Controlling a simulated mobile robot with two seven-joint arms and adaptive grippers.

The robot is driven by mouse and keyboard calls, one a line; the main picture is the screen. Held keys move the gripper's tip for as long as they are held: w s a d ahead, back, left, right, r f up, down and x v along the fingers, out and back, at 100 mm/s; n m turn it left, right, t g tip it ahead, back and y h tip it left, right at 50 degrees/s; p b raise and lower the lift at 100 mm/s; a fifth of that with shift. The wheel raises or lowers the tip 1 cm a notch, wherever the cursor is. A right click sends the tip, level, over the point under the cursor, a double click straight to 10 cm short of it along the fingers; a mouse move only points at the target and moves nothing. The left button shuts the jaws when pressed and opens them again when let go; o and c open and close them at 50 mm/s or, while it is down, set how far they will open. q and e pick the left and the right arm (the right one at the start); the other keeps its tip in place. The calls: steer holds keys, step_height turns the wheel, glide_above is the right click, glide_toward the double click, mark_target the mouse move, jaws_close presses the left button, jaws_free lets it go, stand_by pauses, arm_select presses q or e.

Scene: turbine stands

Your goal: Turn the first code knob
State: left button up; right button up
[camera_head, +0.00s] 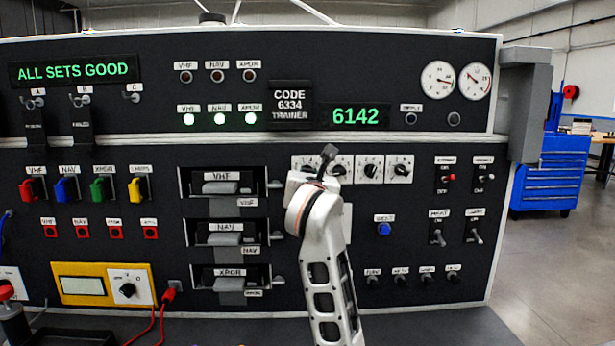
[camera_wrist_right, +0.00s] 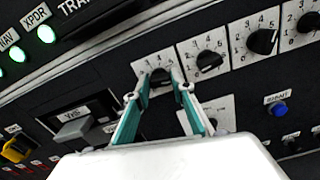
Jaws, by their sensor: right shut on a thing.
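The code knobs sit in a row on white dial plates at the panel's middle right. The first code knob (camera_wrist_right: 160,75) is the leftmost in the right wrist view; in the head view my right arm mostly covers it. My right gripper (camera_head: 322,165) is at this knob, and in the wrist view its two green-lined fingers (camera_wrist_right: 161,84) are closed about it. The second code knob (camera_wrist_right: 208,60) is just to the right, uncovered. The green code display (camera_head: 356,116) reads 6142. The placard (camera_head: 290,103) reads CODE 6334 TRAINER. My left gripper is not in view.
VHF (camera_head: 221,186), NAV and XPDR modules with handles are left of my right arm. A blue button (camera_head: 384,229) and toggle switches lie to the right. Green lamps (camera_head: 220,119) are lit, and a screen (camera_head: 75,71) reads ALL SETS GOOD.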

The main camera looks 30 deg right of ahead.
steer(key=o, duration=1.1)
steer(key=v, duration=1.2)
